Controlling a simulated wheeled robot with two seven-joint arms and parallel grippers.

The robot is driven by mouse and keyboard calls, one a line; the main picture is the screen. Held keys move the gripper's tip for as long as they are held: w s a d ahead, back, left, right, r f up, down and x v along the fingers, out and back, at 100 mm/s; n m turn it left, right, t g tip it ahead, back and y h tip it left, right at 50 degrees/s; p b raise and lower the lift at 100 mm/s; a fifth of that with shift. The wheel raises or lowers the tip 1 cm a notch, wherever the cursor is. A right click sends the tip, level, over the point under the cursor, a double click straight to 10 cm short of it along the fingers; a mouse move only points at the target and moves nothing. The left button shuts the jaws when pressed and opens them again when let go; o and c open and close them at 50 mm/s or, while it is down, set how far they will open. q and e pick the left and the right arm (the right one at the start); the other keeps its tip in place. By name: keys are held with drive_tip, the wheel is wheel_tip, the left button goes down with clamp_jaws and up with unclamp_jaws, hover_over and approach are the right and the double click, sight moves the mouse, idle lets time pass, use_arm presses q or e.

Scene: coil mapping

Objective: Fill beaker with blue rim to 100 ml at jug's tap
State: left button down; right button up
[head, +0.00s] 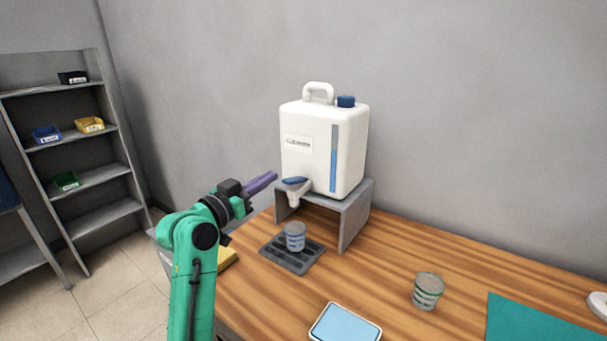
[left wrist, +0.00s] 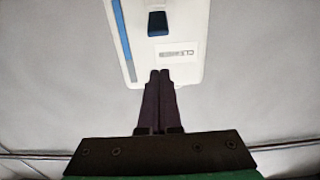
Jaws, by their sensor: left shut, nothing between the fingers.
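The white jug (head: 315,140) stands on a grey stand (head: 355,215) and has a blue level strip on its front. Its tap (head: 295,190) with a blue lever sticks out at the lower left. The beaker with the blue rim (head: 295,238) stands upright on the dark drip tray (head: 280,258) below the tap. Whether it holds water I cannot tell. My left gripper (head: 274,177) is shut and empty, its purple fingertips just left of and above the tap lever. In the left wrist view the shut fingers (left wrist: 160,75) point toward the jug (left wrist: 185,35). My right gripper is not in view.
A beaker with green markings (head: 427,290) stands on the wooden table at the right. A pale blue-topped device (head: 345,325) is at the front, and a teal mat (head: 535,322) at the right. A yellow item (head: 227,258) lies behind my left arm. Shelves (head: 75,150) stand at the far left.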

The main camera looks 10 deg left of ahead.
use_arm(q)
drive_tip(key=v, duration=0.3)
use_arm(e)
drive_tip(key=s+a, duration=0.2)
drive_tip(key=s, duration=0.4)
use_arm(q)
drive_tip(key=r+p, duration=0.2)
drive_tip(key=p, duration=0.2)
hover_over(288, 181)
drive_tip(key=shift+w, duration=0.2)
drive_tip(key=f, duration=0.1)
drive_tip(key=f+p, duration=0.1)
drive_tip(key=f, duration=0.1)
drive_tip(key=shift+s+a+f, duration=0.2)
drive_tip(key=shift+s+f, duration=0.05)
drive_tip(key=shift+s, duration=0.1)
drive_tip(key=shift+s+a+f, duration=0.15)
drive_tip(key=shift+s+f, duration=0.1)
drive_tip(key=shift+f, duration=0.25)
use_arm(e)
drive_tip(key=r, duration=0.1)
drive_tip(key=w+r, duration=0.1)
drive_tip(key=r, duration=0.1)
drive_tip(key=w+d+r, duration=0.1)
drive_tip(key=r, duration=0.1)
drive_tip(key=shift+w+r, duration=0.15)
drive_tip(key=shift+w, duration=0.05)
